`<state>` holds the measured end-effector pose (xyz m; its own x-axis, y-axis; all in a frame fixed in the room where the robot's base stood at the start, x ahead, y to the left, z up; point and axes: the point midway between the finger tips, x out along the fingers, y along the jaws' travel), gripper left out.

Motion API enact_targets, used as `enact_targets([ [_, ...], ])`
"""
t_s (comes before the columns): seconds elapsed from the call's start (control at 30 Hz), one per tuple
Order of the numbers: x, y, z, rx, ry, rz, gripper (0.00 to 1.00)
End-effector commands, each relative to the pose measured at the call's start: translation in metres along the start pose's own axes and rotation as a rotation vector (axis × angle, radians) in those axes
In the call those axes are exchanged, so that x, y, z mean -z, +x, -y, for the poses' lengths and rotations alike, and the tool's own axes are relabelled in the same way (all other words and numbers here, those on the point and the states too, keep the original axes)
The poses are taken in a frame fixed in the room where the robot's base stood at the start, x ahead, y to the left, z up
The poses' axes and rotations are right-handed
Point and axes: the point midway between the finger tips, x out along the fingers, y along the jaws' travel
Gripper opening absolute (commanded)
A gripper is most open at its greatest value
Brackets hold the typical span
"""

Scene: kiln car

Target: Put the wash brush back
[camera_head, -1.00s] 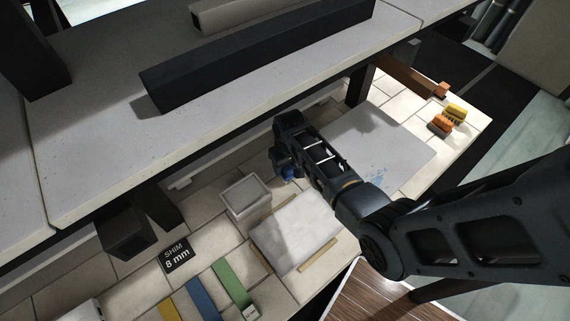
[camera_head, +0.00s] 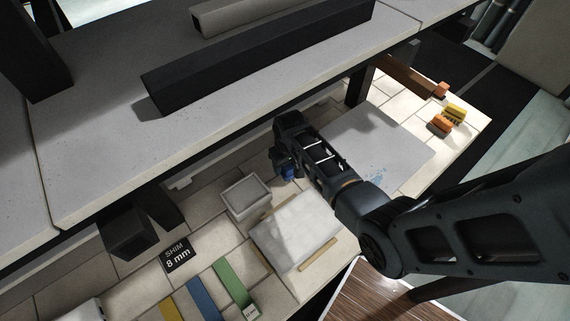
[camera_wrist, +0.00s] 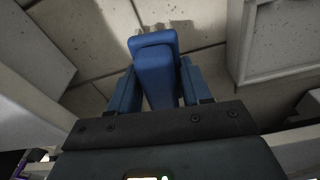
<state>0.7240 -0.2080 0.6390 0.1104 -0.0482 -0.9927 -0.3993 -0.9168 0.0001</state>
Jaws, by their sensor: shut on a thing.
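My gripper (camera_wrist: 157,88) is shut on a blue piece (camera_wrist: 156,72), which I take to be the wash brush's handle. The handle stands between the two blue fingers in the wrist view. Pale tufts show at its far end, but I cannot tell clearly whether they are bristles. In the head view my gripper (camera_head: 287,173) is above the tiled surface, right of and behind a grey open-topped square container (camera_head: 246,207). The brush is mostly hidden there by the gripper. The container's rim also shows at right in the wrist view (camera_wrist: 262,78).
A pale slab (camera_head: 297,232) with tan strips lies in front of the container. A grey board (camera_head: 385,150) lies right. Coloured strips (camera_head: 203,298) and a shim plate (camera_head: 178,254) lie front left. A thick shelf (camera_head: 200,140) overhangs the back, with a dark post (camera_head: 361,84) below.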

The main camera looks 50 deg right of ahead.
Motion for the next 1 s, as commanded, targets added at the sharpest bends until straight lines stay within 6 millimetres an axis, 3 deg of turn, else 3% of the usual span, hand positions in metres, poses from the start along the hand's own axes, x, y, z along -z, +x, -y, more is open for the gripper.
enact_targets([
  [1.0,-0.001,0.0088,0.0,0.0,0.0,0.0,0.04],
])
